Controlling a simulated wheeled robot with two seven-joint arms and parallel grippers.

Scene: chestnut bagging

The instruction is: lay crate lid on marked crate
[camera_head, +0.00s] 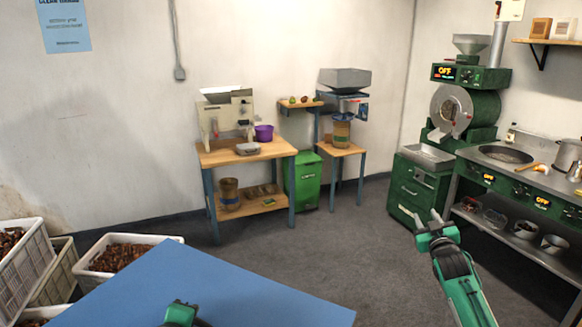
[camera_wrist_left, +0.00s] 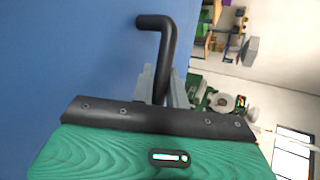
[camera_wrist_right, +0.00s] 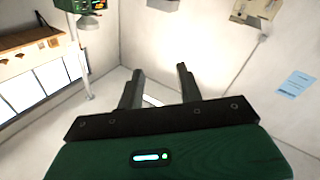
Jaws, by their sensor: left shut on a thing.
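A large flat blue lid (camera_head: 210,285) fills the lower left of the head view, tilted, and also fills the left side of the left wrist view (camera_wrist_left: 70,60). Its bent black handle (camera_wrist_left: 163,50) stands between the fingers of my left gripper (camera_wrist_left: 162,85), which is shut on it. White crates full of chestnuts stand at the left: one (camera_head: 165,240) just behind the lid, others (camera_head: 30,270) farther left. I cannot see a mark on any crate; the lid hides part of the nearer ones. My right gripper (camera_head: 432,220) is raised at the right, open and empty.
A wooden workbench (camera_head: 245,153) with machines and a green bin (camera_head: 305,180) stand by the back wall. A green roaster (camera_head: 455,110) and a steel counter (camera_head: 520,175) stand at the right. The grey floor (camera_head: 330,230) between is clear.

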